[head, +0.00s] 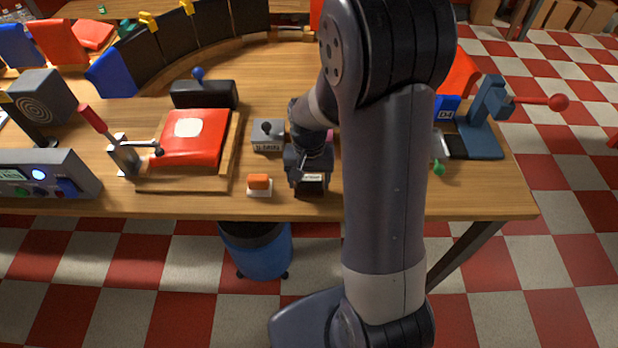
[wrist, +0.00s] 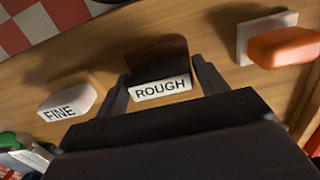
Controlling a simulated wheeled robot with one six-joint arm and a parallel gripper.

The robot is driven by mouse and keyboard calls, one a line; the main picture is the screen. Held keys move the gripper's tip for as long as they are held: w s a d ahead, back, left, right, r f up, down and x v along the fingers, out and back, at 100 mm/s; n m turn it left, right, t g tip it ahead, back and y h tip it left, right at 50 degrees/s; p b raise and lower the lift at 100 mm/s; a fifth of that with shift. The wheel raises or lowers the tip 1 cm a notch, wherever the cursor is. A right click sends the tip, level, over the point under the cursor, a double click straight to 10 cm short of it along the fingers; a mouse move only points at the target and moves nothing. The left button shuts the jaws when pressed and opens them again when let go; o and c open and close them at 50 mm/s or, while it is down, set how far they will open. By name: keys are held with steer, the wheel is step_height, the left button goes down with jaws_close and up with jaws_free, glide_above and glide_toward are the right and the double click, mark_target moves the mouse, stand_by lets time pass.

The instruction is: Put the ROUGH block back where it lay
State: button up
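The ROUGH block (wrist: 162,89) has a dark body and a white face with its name, seen in the wrist view. It also shows in the head view (head: 312,178) near the front edge of the wooden table. My gripper (wrist: 161,80) has one finger on each side of the block and appears shut on it. In the head view my gripper (head: 311,168) points down over the block. I cannot tell whether the block's underside touches the table.
A white FINE block (wrist: 68,98) lies left of the ROUGH block in the wrist view. An orange block on a white base (head: 259,184) stands close to the left of my gripper. A grey labelled box (head: 268,135) stands behind. The table's front edge (head: 200,206) is close.

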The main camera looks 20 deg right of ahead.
mark_target(309, 176)
steer(key=shift+o, duration=1.3)
steer(key=shift+r, duration=0.1)
step_height(309, 176, up, 12)
steer(key=shift+w, duration=0.2)
steer(key=shift+r, duration=0.1)
